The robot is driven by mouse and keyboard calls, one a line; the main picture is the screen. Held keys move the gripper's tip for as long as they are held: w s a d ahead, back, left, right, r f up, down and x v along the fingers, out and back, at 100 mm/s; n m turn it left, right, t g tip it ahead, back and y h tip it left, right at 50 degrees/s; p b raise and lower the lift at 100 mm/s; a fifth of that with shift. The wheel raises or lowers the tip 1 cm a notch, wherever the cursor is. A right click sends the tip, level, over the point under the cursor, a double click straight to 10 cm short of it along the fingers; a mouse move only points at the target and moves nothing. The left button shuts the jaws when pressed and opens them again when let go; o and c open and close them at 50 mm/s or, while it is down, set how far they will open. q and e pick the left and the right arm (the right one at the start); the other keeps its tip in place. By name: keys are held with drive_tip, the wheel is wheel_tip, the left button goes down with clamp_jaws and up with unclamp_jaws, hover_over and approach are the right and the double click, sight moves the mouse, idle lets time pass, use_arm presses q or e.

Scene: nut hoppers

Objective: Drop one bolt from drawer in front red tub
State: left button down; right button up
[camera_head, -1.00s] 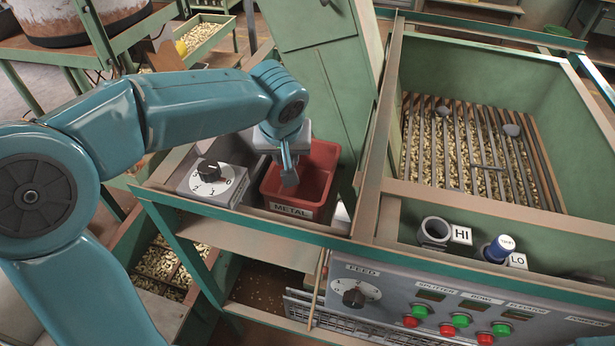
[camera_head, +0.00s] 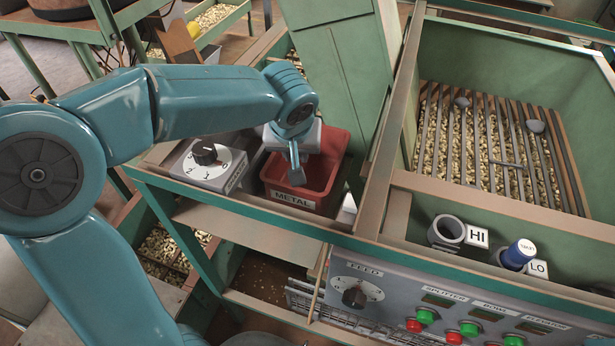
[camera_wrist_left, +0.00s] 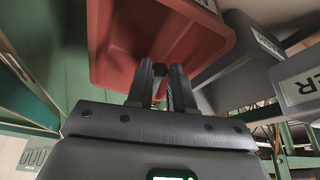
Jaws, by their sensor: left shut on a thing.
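The red tub (camera_head: 332,178), labelled METAL, stands in the green bench beside the dial box. My left gripper (camera_head: 296,174) points down over the tub's opening, near its front side. In the left wrist view the red tub (camera_wrist_left: 112,55) fills the upper middle, past the fingertips. The left gripper (camera_wrist_left: 160,76) has its fingers close together on a small dark piece, the bolt (camera_wrist_left: 160,84), mostly hidden between them. In the head view the fingers hide the bolt. The drawer cannot be clearly made out. My right gripper is not in view.
A grey dial box (camera_head: 207,167) stands just left of the tub, and a green post (camera_head: 338,70) rises behind it. A large barred hopper (camera_head: 500,150) of nuts is at right. Below it is a control panel (camera_head: 400,295) with knobs and buttons.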

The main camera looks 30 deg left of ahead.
use_arm(q)
drive_tip(key=shift+w+d+f, duration=0.1)
drive_tip(key=shift+w+f, duration=0.05)
drive_tip(key=shift+f, duration=0.3)
drive_tip(key=c, duration=0.9)
unclamp_jaws()
drive_tip(key=shift+r, duration=0.1)
drive_tip(key=v, duration=1.6)
drive_tip(key=shift+r+b, duration=0.1)
drive_tip(key=shift+b, duration=0.25)
